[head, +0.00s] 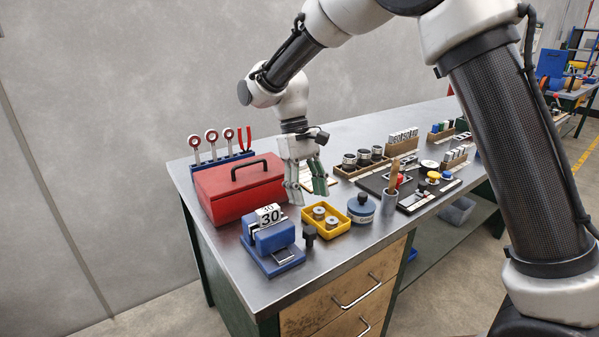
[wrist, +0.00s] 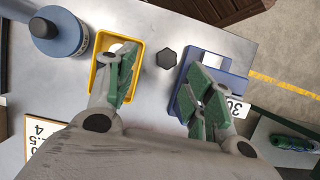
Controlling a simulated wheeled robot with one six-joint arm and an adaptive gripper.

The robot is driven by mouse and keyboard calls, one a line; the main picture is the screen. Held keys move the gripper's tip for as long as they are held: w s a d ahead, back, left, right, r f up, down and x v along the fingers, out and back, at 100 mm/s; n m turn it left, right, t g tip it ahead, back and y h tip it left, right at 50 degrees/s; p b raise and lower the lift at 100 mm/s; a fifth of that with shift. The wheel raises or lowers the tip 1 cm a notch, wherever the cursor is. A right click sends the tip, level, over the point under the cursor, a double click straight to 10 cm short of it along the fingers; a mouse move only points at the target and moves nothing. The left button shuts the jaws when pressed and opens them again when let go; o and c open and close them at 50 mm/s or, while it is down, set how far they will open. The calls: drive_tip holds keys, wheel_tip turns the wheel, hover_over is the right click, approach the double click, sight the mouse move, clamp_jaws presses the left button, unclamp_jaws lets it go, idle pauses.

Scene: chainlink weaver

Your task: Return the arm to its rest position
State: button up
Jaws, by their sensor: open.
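My gripper (head: 307,180) hangs pointing down above the left part of the metal workbench (head: 345,235), between the red toolbox and the yellow tray. Its green-padded fingers stand apart with nothing between them. In the wrist view my gripper (wrist: 165,85) also shows open, with bare bench and a dark hexagonal knob (wrist: 167,57) seen between the fingers. My arm reaches in from the upper right and bends down over the bench.
Close by are a red toolbox (head: 240,186), a yellow tray (head: 338,231) holding metal parts, a blue fixture (head: 270,243) with a "30" tag, a blue round container (head: 361,208) and a grey cup (head: 390,202). Racks and holders line the right side.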

drive_tip(key=s+d+r+m+t+y, duration=0.2)
drive_tip(key=d+r, duration=0.7)
drive_tip(key=d, duration=0.4)
drive_tip(key=s+d+r+m+t, duration=0.3)
drive_tip(key=s+d+m+t, duration=0.1)
drive_tip(key=s+d, duration=1.3)
drive_tip(key=d+t, duration=0.1)
drive_tip(key=d, duration=0.2)
drive_tip(key=shift+s+d+m+t, duration=0.35)
drive_tip(key=shift+s+m+t, duration=0.05)
